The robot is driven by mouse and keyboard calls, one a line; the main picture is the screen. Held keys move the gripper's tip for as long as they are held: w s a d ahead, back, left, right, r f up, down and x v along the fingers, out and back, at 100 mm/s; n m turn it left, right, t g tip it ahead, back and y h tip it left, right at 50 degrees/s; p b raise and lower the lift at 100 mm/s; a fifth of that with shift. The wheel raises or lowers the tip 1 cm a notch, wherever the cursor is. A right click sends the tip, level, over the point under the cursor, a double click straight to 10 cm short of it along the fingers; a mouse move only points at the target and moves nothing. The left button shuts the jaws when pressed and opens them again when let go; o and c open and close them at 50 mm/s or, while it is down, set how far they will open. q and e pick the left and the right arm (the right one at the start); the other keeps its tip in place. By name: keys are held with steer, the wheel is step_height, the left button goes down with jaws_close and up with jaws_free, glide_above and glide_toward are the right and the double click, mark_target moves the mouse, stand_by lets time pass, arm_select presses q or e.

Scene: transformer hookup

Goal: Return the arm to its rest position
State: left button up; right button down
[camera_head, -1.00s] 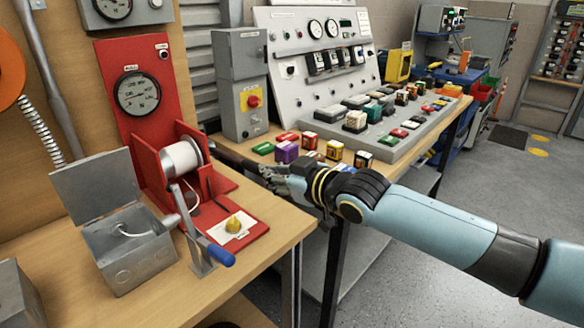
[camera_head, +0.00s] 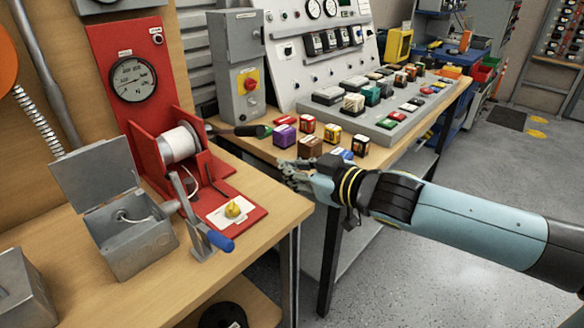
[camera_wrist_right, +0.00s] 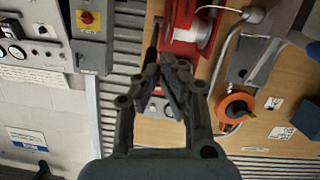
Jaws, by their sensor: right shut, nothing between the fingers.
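My right gripper (camera_head: 288,170) shows in the head view at the end of my blue-grey right arm (camera_head: 455,218). It is over the gap between the wooden bench and the control-panel table. Its fingers are shut and empty. In the right wrist view the closed fingers (camera_wrist_right: 172,65) point up the picture, with nothing held between them. My left gripper is not in view.
A red winch stand (camera_head: 150,95), an open grey box (camera_head: 132,240) and a lever with a blue handle (camera_head: 220,242) stand on the bench to the left. Several coloured blocks, one purple (camera_head: 284,136), and a black rod (camera_head: 240,130) lie beyond the gripper.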

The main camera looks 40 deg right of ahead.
stand_by(0.5)
steer(key=s+d+f+g, duration=0.1)
steer(key=f, duration=0.4)
steer(key=s+d+f+g+b, duration=0.1)
steer(key=f, duration=0.4)
steer(key=s+d+f+m+h+b, duration=0.1)
steer(key=f, duration=0.4)
steer(key=shift+s+d+g, duration=0.1)
steer(key=shift+s+g, duration=0.3)
steer(key=s+f+m+g+h+b, duration=0.1)
steer(key=s+f+g, duration=0.1)
steer(key=s+f, duration=0.5)
steer(key=s+f+g+b, duration=0.2)
steer(key=s+f, duration=0.2)
steer(key=f, duration=0.7)
steer(key=s+a+f+g+b, duration=0.2)
steer(key=s+a+f+g, duration=0.1)
steer(key=s+f, duration=0.7)
steer(key=s+a+f+g+y+b, duration=0.1)
steer(key=s+a+f+g, duration=0.3)
steer(key=s+f, duration=0.5)
steer(key=s+a, duration=0.1)
steer(key=s, duration=0.6)
steer(key=shift+s+a+f+g+b, duration=0.15)
steer(key=shift+s+f+g+b, duration=0.15)
steer(key=shift+s+f+b, duration=0.05)
